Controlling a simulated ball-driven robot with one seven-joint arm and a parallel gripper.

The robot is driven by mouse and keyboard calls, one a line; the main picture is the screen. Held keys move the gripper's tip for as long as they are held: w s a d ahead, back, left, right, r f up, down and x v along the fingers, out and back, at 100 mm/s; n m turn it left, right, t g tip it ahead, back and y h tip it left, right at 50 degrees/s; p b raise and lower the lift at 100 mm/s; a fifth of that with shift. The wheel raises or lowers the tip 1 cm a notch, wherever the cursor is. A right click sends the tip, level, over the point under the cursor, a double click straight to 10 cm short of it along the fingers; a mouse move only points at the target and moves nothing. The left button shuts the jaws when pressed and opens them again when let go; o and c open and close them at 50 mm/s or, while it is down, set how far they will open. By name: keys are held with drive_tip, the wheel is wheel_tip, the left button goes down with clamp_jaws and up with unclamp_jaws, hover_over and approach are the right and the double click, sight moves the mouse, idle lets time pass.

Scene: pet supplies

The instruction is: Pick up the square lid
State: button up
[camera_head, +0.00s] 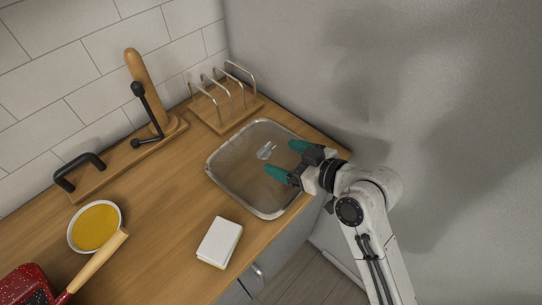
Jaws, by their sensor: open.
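The square lid (230,178) is see-through with a pale rim and rounded corners. It lies on the wooden counter near the corner of the walls. A small clear knob (266,151) shows near its middle. My gripper (283,159) comes in from the right with its two teal fingers spread apart. The fingers are over the right part of the lid, with nothing between them. The knob is just left of the fingertips. I cannot tell how high the fingers are above the lid. The gripper hides part of the lid's right edge.
A wooden rack with metal loops (225,112) stands just behind the lid. A white block (219,242) lies in front, near the counter edge. A bowl of yellow contents (95,228), a red speckled pan (28,287) and a wooden stand (145,135) are left.

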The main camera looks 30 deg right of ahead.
sight(267, 149)
drive_tip(key=shift+x, duration=0.95)
drive_tip(key=p+x, duration=0.1)
drive_tip(key=x, duration=0.3)
drive_tip(key=shift+w+r+p, duration=0.1)
drive_tip(key=shift+w+p, duration=0.25)
drive_tip(key=shift+w, duration=0.05)
drive_tip(key=shift+w+a+f, duration=0.2)
drive_tip(key=shift+w+f, duration=0.1)
drive_tip(key=shift+w, duration=0.1)
drive_tip(key=shift+c, duration=0.4)
clamp_jaws()
drive_tip(key=shift+r, duration=0.1)
